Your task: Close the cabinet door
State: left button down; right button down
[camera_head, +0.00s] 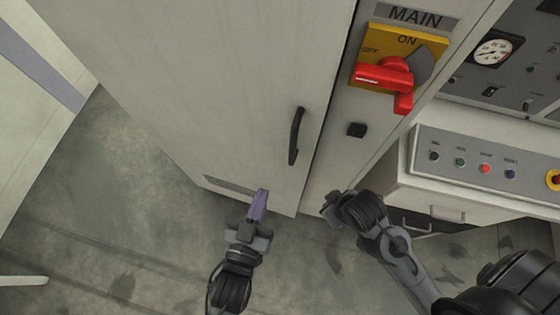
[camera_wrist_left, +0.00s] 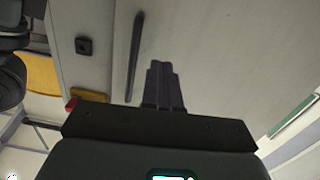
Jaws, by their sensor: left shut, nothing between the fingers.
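The cabinet door (camera_head: 230,80) is a tall pale grey panel with a black bar handle (camera_head: 296,136) near its right edge and a vent slot low down. A thin dark line runs between its right edge and the frame; I cannot tell if it is fully flush. My left gripper (camera_head: 262,194) is shut and empty in front of the door's lower part, below and left of the handle. In the left wrist view its fingers (camera_wrist_left: 161,72) show beside the handle (camera_wrist_left: 134,58); contact with the door is unclear. My right gripper (camera_head: 332,207) is by the frame's bottom, its fingers not clear.
Right of the door, the frame carries a yellow MAIN switch plate with a red rotary handle (camera_head: 388,78) and a small black latch (camera_head: 356,130). A button panel (camera_head: 480,165) juts out at the right, above drawers. The floor at the left (camera_head: 110,190) is clear.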

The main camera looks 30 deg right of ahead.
pick_arm(q)
jog(key=m+h+b, duration=0.1)
jog(key=b, duration=0.1)
send_near(284, 141)
jog(key=x, duration=0.6)
jog(key=shift+w+d+f, duration=0.1)
jog(key=shift+w+d, duration=0.2)
pick_arm(e)
notch_tip(284, 141, down, 3)
jog(key=shift+f, duration=0.2)
